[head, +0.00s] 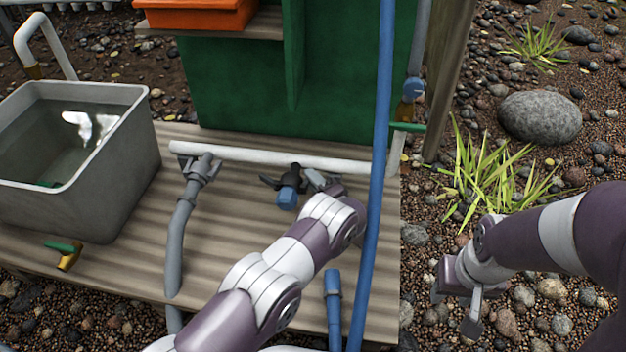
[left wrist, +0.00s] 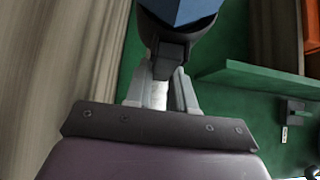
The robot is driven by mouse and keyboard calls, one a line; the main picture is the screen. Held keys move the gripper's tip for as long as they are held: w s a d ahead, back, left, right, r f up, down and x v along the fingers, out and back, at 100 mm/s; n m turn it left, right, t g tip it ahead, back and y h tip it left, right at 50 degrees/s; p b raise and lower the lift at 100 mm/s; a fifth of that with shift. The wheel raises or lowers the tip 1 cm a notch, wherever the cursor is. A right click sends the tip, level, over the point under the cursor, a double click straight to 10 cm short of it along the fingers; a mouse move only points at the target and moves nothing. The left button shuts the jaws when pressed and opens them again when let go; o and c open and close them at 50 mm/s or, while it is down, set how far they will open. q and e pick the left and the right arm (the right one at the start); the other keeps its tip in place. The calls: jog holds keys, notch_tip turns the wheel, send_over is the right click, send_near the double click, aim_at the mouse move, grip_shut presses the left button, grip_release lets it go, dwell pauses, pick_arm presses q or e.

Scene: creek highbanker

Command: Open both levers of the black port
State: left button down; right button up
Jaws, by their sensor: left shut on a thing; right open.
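The black port (head: 291,176) sits on the white pipe (head: 255,156), with a blue plug or hose end (head: 287,199) in it. One black lever (head: 268,182) sticks out to the left of the port. My left gripper (head: 314,180) is at the port's right side, shut on the other lever. In the left wrist view, the gripper fingers (left wrist: 160,92) close on that black lever (left wrist: 168,64), just below the blue part (left wrist: 184,10). The lever in the fingers is mostly hidden in the head view. My right gripper (head: 456,307) is open and empty, over the gravel at the right.
A grey fitting (head: 202,168) with a grey hose is on the same pipe to the left. A loose blue hose end (head: 333,283) and a tall blue hose (head: 379,150) are close to my left arm. A grey water tub (head: 105,190) stands at the left.

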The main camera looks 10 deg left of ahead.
pick_arm(q)
jog(key=shift+s+d+m+t+h+p, duration=0.45)
jog(key=shift+m+t+h+p, duration=0.35)
jog(key=shift+m+h+p, duration=1.45)
jog(key=shift+s+d+m+t+h+p, duration=0.25)
jog(key=shift+s+m+t+h+p, duration=0.45)
jog(key=shift+m+h, duration=1.65)
jog(key=shift+s+d+m+t+h+p, duration=0.35)
jog(key=shift+m+t+h+p, duration=1.05)
jog(key=shift+h, duration=2.1)
jog(key=shift+n+g+p, duration=0.3)
jog(key=shift+g+p, duration=0.15)
jog(key=shift+g, duration=0.05)
jog(key=c, duration=1)
grip_release()
jog(key=shift+c, duration=0.2)
jog(key=shift+s, duration=0.1)
